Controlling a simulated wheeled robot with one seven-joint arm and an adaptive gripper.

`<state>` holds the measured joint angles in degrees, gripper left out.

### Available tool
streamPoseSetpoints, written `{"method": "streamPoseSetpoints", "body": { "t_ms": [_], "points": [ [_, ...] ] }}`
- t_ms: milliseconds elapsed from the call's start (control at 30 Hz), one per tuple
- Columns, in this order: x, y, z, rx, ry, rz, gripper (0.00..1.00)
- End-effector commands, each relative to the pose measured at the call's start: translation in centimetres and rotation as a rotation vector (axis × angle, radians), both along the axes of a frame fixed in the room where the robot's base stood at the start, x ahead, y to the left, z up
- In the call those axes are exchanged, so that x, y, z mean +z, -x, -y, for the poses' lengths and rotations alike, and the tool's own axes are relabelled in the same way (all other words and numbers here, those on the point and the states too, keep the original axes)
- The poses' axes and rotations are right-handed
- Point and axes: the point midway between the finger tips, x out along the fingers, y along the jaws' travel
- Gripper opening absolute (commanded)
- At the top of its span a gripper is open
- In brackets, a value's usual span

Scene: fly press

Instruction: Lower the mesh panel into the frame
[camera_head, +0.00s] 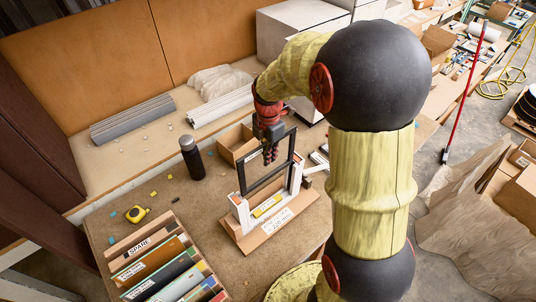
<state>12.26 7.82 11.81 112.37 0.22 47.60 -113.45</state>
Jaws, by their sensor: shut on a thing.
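The mesh panel (241,179) shows as a dark rectangular border standing upright. Its mesh is too fine to make out. My gripper (270,156) is shut on the panel near its upper edge, pointing down. The white frame (240,212) stands on a light wooden base board (240,240) with labels on it. The panel's lower part is at the white frame, between its two uprights. I cannot tell how deep the panel sits or whether it touches the frame.
An open cardboard box (232,143) stands close behind the panel. A dark bottle (192,160) and a yellow tape measure (137,214) are to the left. A labelled rack of panels (155,262) sits at the front left. Brown bench top (205,215) is clear between the rack and base board.

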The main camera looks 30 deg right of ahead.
Motion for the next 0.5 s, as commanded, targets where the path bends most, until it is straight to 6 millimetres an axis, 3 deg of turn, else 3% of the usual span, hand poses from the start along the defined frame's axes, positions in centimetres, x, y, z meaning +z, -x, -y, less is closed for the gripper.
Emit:
{"method": "streamPoseSetpoints", "body": {
  "t_ms": [500],
  "points": [
    [-3.4, 0.0, 0.0, 0.0, 0.0, 0.001, 0.0]
  ]
}}
